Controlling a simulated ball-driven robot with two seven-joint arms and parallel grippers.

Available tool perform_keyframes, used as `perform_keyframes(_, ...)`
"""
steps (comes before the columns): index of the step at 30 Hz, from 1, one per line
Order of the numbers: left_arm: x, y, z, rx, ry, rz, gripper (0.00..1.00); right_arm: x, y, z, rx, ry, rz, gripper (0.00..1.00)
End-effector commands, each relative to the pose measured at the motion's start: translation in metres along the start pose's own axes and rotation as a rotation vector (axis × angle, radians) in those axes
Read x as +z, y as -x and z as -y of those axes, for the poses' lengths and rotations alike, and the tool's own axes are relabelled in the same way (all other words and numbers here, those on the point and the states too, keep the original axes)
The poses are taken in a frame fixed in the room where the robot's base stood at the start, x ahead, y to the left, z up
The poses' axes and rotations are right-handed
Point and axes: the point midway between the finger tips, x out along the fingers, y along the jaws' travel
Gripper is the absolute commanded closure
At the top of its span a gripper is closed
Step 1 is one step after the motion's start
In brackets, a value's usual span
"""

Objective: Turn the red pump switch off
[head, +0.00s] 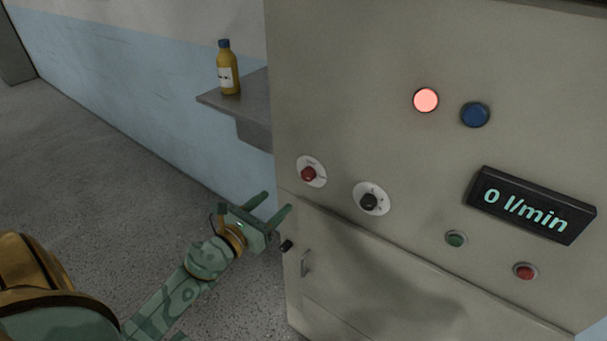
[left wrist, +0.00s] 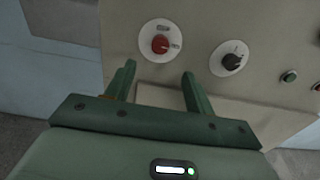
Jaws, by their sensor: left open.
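The red pump switch (head: 309,174) is a red knob on a round white plate at the left of the beige cabinet front. It also shows in the left wrist view (left wrist: 160,44), ahead of my fingers and a little above them. My left gripper (head: 277,205) is open and empty, with its fingers pointing toward the cabinet, below and to the left of the red switch. It does not touch the switch. In the left wrist view my two green fingers (left wrist: 158,82) stand apart. My right gripper is not in view.
A black knob (head: 369,202) sits right of the red switch. The cabinet also has a lit red lamp (head: 425,100), a blue lamp (head: 475,115), a display (head: 530,206) reading 0 l/min, a green button (head: 456,239) and a red button (head: 525,271). A yellow bottle (head: 228,75) stands on a shelf (head: 255,100).

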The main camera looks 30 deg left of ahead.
Motion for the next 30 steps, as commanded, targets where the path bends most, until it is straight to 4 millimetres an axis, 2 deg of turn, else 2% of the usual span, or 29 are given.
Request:
perform_keyframes(1, 0.005, -0.014, 0.0, 0.0, 0.002, 0.003, 0.46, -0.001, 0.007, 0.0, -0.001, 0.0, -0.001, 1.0)
perform_keyframes(6, 0.003, -0.059, 0.0, 0.001, 0.002, 0.003, 0.46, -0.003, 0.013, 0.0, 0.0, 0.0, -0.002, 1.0)
perform_keyframes(13, 0.0, -0.103, 0.001, 0.0, 0.004, 0.001, 0.46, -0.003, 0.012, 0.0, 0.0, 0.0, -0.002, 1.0)
perform_keyframes(18, -0.001, -0.118, 0.001, 0.0, 0.003, -0.001, 0.46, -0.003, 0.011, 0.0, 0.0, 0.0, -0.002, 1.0)
perform_keyframes(27, 0.0, -0.121, 0.001, 0.0, 0.004, -0.001, 0.46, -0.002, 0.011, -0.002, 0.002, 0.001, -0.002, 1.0)
perform_keyframes(28, 0.0, -0.121, 0.001, 0.0, 0.004, -0.001, 0.52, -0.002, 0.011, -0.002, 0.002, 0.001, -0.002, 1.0)
perform_keyframes(30, 0.0, -0.121, 0.001, 0.0, 0.004, -0.001, 0.71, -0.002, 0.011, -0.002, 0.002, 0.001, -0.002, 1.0)
